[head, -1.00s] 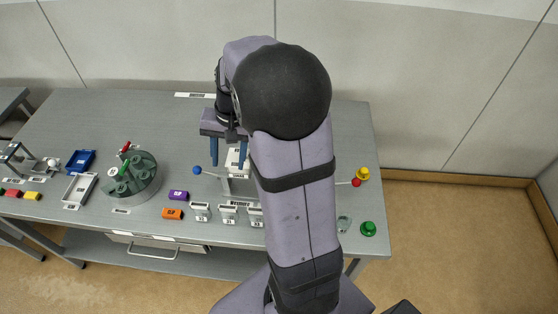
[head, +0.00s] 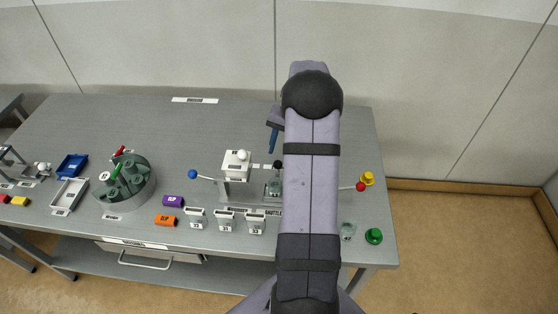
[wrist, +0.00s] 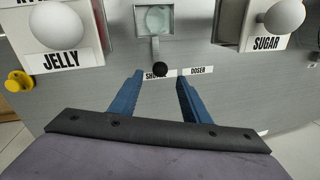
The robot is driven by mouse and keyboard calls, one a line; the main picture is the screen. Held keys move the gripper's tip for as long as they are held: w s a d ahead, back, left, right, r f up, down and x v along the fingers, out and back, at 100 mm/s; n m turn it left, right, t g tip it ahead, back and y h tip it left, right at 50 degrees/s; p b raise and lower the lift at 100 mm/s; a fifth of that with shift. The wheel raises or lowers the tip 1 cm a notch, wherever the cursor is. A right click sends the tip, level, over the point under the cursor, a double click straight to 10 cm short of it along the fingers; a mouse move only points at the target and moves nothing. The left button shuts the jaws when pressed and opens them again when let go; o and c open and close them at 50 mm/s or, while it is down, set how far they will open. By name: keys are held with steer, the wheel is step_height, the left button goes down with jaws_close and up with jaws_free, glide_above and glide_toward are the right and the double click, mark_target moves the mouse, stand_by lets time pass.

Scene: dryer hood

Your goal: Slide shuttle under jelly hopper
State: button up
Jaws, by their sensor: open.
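The shuttle (wrist: 155,48) shows in the wrist view as a short rod with a black knob, leading to a square frame with a round glass cup (wrist: 153,20). The black knob (head: 277,164) also shows in the head view, beside my arm. The jelly hopper (wrist: 62,33), white with a round knob, is left of the shuttle in the wrist view; my arm hides it in the head view. The sugar hopper (wrist: 268,22) is at right; it is the white block (head: 237,165) in the head view. My gripper (wrist: 160,74) is open, its blue fingers either side of the knob in the picture; contact cannot be told.
A blue ball lever (head: 193,174) and a red ball lever (head: 361,187) stick out at the sides. Several small labelled white containers (head: 226,220) stand in front. A green turntable (head: 125,187) is at left.

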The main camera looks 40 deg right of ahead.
steer(key=shift+w+a+f+p, duration=0.15)
steer(key=shift+f+p, duration=0.15)
steer(key=shift+f, duration=0.65)
steer(key=shift+w+a+f+p, duration=0.1)
steer(key=shift+w+f+p, duration=0.15)
steer(key=shift+f, duration=0.75)
steer(key=shift+w+a+f+p, duration=0.1)
steer(key=shift+f+p, duration=0.25)
steer(key=shift+f, duration=0.6)
